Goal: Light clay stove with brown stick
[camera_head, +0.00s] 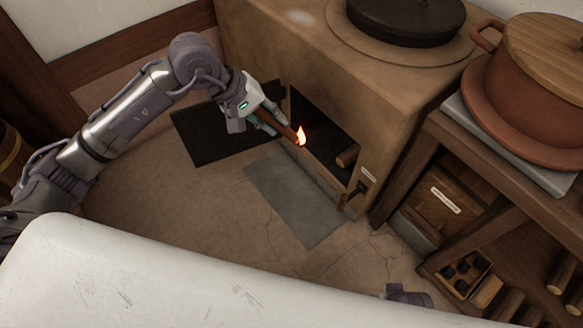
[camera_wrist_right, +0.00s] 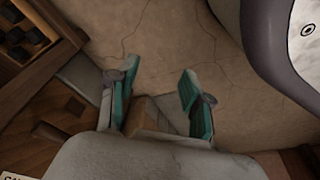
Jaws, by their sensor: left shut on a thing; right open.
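The clay stove (camera_head: 270,48) stands at the top middle of the head view, with a dark open firebox (camera_head: 318,122) in its front. My left gripper (camera_head: 268,121) is shut on the brown stick (camera_head: 284,128), just at the firebox mouth. A small flame (camera_head: 301,136) burns at the stick's far tip, at the opening. A short log (camera_head: 347,155) lies inside the firebox at the right. I cannot tell whether flame and log touch; they look apart. My right gripper (camera_wrist_right: 154,88) is open and empty in the right wrist view, above the floor.
A dark plate (camera_head: 210,130) and a grey slab (camera_head: 295,197) lie on the floor before the stove. A wooden shelf (camera_head: 490,155) at the right bears a lidded clay pot (camera_head: 525,110). Floor between is clear.

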